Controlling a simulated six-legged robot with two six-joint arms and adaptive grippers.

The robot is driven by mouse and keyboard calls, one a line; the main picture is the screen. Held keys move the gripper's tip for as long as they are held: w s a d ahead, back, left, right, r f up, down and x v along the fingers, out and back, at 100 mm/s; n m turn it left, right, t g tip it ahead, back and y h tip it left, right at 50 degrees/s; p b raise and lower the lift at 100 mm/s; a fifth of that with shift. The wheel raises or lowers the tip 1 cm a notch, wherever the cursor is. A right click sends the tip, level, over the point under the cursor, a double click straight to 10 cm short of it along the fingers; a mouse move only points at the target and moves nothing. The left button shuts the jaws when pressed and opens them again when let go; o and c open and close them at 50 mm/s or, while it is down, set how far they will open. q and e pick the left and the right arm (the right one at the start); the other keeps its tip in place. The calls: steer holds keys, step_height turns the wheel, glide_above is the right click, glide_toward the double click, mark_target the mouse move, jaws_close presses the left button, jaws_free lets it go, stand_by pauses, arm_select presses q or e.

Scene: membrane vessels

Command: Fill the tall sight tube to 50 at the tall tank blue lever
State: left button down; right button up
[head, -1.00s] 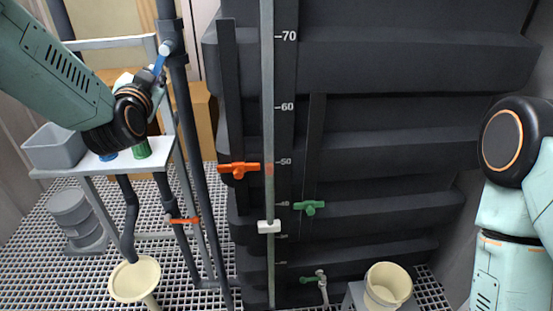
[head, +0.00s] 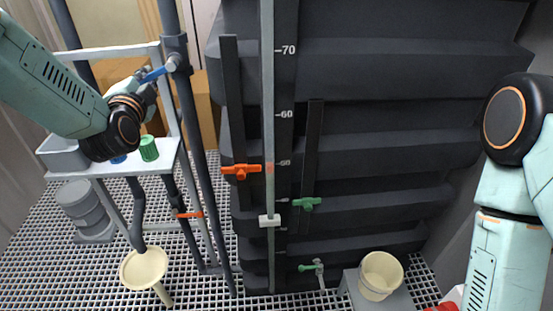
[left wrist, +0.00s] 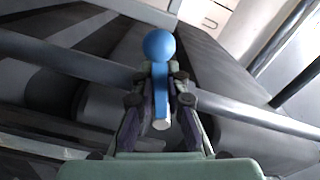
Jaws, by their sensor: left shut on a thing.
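The tall sight tube (head: 267,120) runs upright in front of the dark ribbed tank (head: 400,80), beside a scale with 70, 60 and 50 readable. A white clip (head: 269,221) sits lower, below 40. I cannot make out a clear liquid level. The blue lever (head: 154,74) is on the grey upright pipe, slanting down to the left. My left gripper (left wrist: 160,104) is shut on the blue lever, whose round blue end (left wrist: 159,45) shows beyond the fingers. My right gripper is out of view; only its arm shows.
An orange valve handle (head: 240,172) and green handles (head: 306,203) are on the tank front. A shelf (head: 165,155) with a grey bin and a green cap (head: 149,148) lies under my left arm. A cream funnel (head: 143,268) and bucket (head: 381,275) stand low.

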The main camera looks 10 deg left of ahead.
arm_select(q)
steer(key=shift+a+r+m+p, duration=0.1)
steer(key=shift+r+m+p, duration=0.3)
steer(key=shift+m, duration=0.2)
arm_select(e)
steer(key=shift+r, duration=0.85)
arm_select(q)
steer(key=r+m+p, duration=0.1)
steer(key=m+p, duration=0.1)
steer(key=m, duration=0.1)
steer(key=shift+a+r+m+p, duration=0.15)
steer(key=shift+r+m+p, duration=0.15)
steer(key=shift+r+p, duration=0.1)
steer(key=shift+r, duration=0.15)
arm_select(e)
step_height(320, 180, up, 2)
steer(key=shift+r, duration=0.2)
arm_select(q)
steer(key=c, duration=1.3)
jaws_free()
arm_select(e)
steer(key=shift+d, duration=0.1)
